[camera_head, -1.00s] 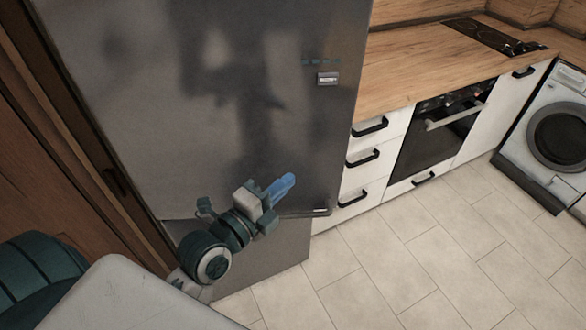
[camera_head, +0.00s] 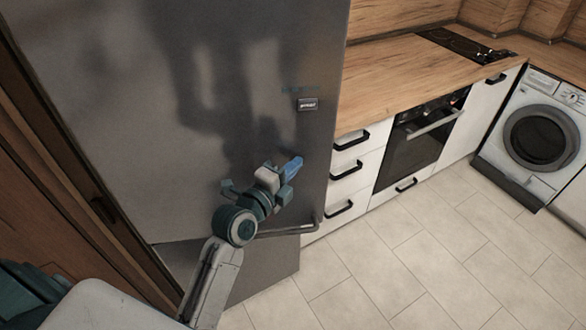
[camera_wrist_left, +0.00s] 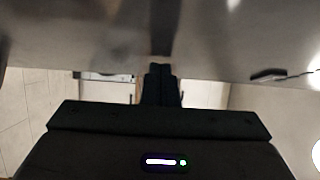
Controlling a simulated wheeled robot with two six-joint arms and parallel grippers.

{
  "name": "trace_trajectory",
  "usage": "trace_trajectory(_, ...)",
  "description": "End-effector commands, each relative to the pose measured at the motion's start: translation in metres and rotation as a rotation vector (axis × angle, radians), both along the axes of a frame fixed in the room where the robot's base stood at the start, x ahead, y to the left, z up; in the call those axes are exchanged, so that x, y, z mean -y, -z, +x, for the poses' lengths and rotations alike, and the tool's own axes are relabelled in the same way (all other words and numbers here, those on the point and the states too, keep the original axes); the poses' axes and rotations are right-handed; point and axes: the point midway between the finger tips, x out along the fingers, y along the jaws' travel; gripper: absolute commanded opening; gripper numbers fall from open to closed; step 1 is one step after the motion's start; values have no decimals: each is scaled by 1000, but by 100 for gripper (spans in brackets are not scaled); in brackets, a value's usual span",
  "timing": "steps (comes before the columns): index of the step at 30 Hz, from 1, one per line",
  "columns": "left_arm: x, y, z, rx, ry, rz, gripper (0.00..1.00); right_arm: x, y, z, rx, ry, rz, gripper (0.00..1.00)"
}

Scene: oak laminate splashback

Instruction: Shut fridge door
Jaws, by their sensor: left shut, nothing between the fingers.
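The fridge is tall and grey metal. Its large upper door (camera_head: 140,110) fills the left half of the head view and looks flush with the body, though I cannot tell whether a small gap is left. A handle bar (camera_head: 300,229) shows low on its right side. My left gripper (camera_head: 294,164) is shut and empty, in front of the door near its lower right; I cannot tell if it touches. In the left wrist view the shut fingers (camera_wrist_left: 160,85) point at a grey metal surface (camera_wrist_left: 110,35). My right gripper is not in view.
White drawers (camera_head: 345,170), an oven (camera_head: 420,145) and a wooden counter (camera_head: 410,75) stand right of the fridge. A washing machine (camera_head: 540,135) is at the far right. The tiled floor (camera_head: 420,255) is clear. A brown wooden panel (camera_head: 50,190) borders the fridge on the left.

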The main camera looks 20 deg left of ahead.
Motion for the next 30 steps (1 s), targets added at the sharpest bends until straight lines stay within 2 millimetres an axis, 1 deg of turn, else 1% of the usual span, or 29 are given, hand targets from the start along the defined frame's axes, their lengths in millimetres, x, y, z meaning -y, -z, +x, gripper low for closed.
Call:
trace_trajectory(9, -1, 1, 1, 0, 0, 0, 0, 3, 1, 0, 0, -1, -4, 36)
trace_trajectory(11, -2, 2, 4, 1, 1, 1, 0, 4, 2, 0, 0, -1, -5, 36)
trace_trajectory(13, -5, 3, 12, 3, 2, 3, 0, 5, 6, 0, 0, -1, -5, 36)
trace_trajectory(20, -30, 6, 58, 4, 2, 7, 0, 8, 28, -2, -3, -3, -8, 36)
trace_trajectory(25, -53, 6, 92, 4, -5, 6, 0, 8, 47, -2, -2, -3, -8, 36)
trace_trajectory(27, -66, 3, 107, 2, -25, 5, 0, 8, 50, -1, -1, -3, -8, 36)
trace_trajectory(30, -82, 0, 125, -3, -72, 2, 0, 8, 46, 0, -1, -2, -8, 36)
